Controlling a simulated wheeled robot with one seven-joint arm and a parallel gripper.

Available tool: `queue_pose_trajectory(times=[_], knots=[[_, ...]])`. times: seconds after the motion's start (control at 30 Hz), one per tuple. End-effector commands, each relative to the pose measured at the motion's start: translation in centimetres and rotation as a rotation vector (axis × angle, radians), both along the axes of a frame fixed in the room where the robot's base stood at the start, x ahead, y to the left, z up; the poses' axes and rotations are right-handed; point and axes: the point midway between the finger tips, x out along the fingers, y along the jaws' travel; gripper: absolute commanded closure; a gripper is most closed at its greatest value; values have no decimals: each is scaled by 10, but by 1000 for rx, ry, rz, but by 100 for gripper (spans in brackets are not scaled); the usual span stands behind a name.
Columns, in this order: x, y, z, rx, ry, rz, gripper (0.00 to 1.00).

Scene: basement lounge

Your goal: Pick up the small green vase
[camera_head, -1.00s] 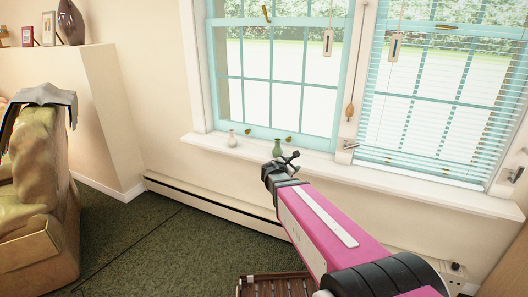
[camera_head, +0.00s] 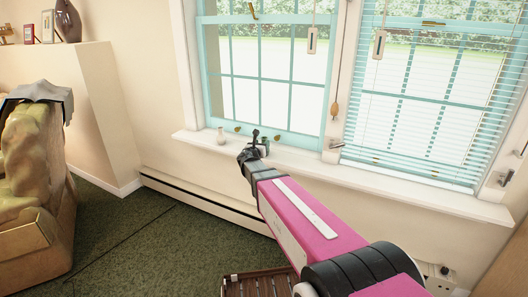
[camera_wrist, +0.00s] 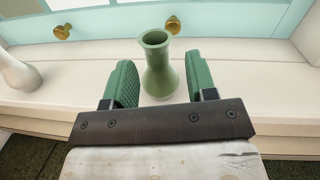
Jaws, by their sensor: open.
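The small green vase (camera_wrist: 158,65) stands upright on the white window sill. In the wrist view it shows between and just beyond the two green-padded fingers of my gripper (camera_wrist: 160,88), with a gap on each side. In the head view my gripper (camera_head: 253,150) is at the sill's front edge and hides most of the vase (camera_head: 265,146). My gripper is open and holds nothing.
A small white vase (camera_wrist: 18,72) stands on the sill (camera_head: 350,178) to the left, with clear sill between. The window frame with brass knobs (camera_wrist: 62,32) is close behind. A slatted wooden table (camera_head: 258,286) is below my arm.

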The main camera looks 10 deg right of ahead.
Motion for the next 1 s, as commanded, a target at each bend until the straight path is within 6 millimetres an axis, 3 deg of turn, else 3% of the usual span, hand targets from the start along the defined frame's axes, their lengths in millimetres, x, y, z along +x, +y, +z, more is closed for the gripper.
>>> queue_pose_trajectory(times=[0.3, 0.6, 0.77, 1.0], knots=[[38, -19, 4, 2, -1, -1, 48], [42, -23, 5, 1, -1, 0, 48], [42, -23, 5, 1, -1, 0, 100], [41, -23, 5, 1, -1, 0, 100]])
